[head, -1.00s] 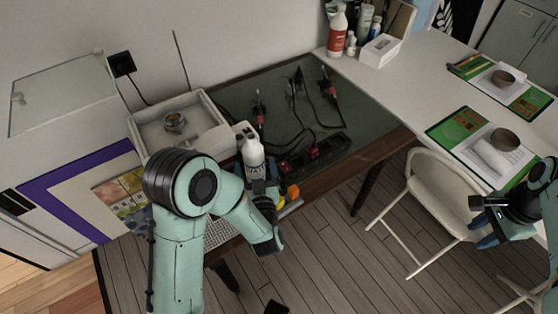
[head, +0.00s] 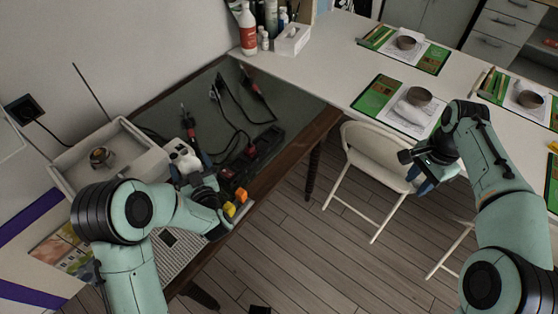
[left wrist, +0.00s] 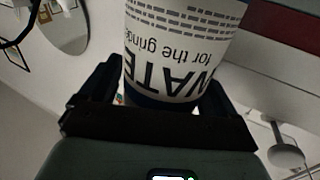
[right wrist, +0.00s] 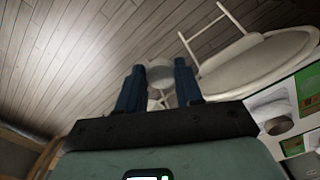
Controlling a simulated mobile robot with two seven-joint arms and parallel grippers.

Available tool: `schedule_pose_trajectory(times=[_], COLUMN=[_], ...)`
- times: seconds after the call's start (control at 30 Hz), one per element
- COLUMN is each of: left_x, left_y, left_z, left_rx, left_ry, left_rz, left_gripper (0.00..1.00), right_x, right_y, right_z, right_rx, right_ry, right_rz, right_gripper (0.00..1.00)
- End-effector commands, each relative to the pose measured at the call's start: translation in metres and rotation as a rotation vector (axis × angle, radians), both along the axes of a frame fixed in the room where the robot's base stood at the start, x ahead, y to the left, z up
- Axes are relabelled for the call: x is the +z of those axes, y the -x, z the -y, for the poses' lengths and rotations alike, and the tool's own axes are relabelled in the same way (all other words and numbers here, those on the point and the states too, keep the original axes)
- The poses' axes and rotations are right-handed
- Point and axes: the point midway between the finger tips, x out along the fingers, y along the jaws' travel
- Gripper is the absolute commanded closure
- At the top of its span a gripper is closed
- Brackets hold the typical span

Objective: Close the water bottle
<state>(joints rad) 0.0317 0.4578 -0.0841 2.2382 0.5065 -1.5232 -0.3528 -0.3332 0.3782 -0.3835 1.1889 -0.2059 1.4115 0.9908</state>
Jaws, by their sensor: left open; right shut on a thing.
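The white water bottle (head: 185,157) stands at the near edge of the dark desk, partly hidden by my left arm. In the left wrist view its printed label (left wrist: 180,45) fills the space between the fingers. My left gripper (head: 204,184) is open with its fingers on either side of the bottle. My right gripper (head: 420,170) is in the air by the white chair, away from the bottle. In the right wrist view it is shut on a small pale round thing (right wrist: 160,75), which looks like the bottle cap. The bottle's mouth is not clear.
A white open box (head: 75,163) with a small metal item stands left of the bottle. Cables and a power strip (head: 252,160) lie on the desk to the right. A white chair (head: 370,150) stands before the white table (head: 335,65). Open floor lies between the arms.

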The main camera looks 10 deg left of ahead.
Motion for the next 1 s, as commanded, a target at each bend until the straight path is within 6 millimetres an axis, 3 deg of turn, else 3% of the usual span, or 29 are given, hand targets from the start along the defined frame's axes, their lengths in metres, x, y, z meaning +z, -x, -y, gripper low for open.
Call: schedule_pose_trajectory(times=[0.2, 0.27, 0.4, 1.0], left_x=[0.0, 0.0, 0.0, 0.011], left_y=[0.0, 0.0, 0.0, 0.0], left_z=[0.0, 0.0, 0.0, 0.001], left_rx=[0.0, 0.0, 0.0, 0.001], left_ry=[0.0, 0.0, 0.0, 0.0], left_rz=[0.0, 0.0, 0.0, 0.004], left_gripper=[0.1, 0.26, 0.71, 0.71], right_x=[0.0, 0.0, 0.0, 0.001], right_y=[0.0, 0.0, 0.0, 0.0], right_z=[0.0, 0.0, 0.0, 0.0], right_rx=[0.0, 0.0, 0.0, 0.0], right_ry=[0.0, 0.0, 0.0, 0.0], right_rz=[0.0, 0.0, 0.0, 0.0], right_gripper=[0.92, 0.92, 0.92, 0.92])
